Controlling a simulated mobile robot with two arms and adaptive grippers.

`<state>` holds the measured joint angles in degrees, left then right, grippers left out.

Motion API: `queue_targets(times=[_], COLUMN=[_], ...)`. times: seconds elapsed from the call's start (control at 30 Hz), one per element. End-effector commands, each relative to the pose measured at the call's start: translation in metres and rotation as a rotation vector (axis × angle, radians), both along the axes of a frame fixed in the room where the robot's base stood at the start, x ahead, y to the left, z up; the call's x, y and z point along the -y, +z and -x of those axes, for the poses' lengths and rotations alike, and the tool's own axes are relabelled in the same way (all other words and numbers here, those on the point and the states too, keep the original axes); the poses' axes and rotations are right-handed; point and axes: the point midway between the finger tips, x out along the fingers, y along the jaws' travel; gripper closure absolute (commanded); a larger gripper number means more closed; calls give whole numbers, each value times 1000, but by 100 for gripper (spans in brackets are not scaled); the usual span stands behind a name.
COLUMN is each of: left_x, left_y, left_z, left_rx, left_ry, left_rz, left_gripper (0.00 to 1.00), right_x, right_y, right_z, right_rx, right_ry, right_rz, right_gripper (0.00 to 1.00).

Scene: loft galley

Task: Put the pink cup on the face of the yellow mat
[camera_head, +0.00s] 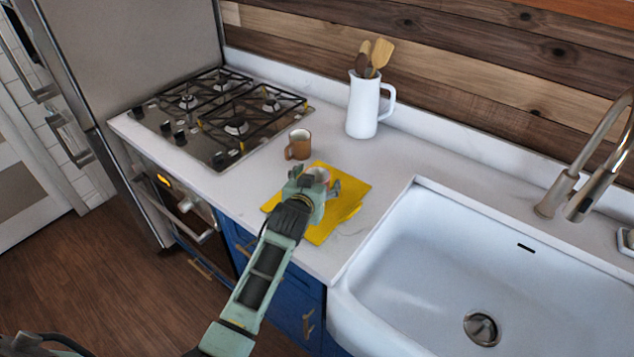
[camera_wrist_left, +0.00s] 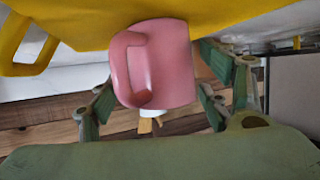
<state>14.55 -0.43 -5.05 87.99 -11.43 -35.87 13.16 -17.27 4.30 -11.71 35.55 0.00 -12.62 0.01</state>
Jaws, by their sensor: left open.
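The yellow mat (camera_head: 352,190) lies on the white counter between the stove and the sink. The pink cup (camera_head: 320,173) is over the mat, partly hidden behind my left gripper (camera_head: 317,186). In the left wrist view, which looks upside down, the pink cup (camera_wrist_left: 165,62) has its base at the yellow mat (camera_wrist_left: 75,22) and appears to stand upright on it. My left gripper (camera_wrist_left: 160,92) is open, with its fingers on either side of the cup. Whether a finger touches the cup cannot be told. My right gripper is not in view.
A brown mug (camera_head: 300,143) stands just behind the mat, near the stove (camera_head: 230,115). A white pitcher (camera_head: 363,107) with wooden utensils stands at the back. The sink (camera_head: 440,260) and its faucet (camera_head: 590,170) are at the right. Counter between pitcher and sink is clear.

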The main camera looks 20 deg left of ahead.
Motion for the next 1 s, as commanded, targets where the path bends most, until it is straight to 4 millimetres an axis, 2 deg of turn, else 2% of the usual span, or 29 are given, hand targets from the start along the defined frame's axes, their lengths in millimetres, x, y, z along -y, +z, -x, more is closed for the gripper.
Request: queue_targets(times=[0.27, 0.8, 1.0], left_x=[1, 4, 5], left_y=[3, 36, 44], left_z=[8, 90, 107], left_rx=[1, 2, 1], left_ry=[0, -1, 0], left_rz=[0, 0, 0], left_gripper=[29, 29, 29], right_x=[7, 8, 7], right_y=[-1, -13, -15], right_z=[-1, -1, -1], right_rx=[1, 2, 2], right_ry=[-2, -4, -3], right_rz=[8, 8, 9], right_gripper=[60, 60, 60])
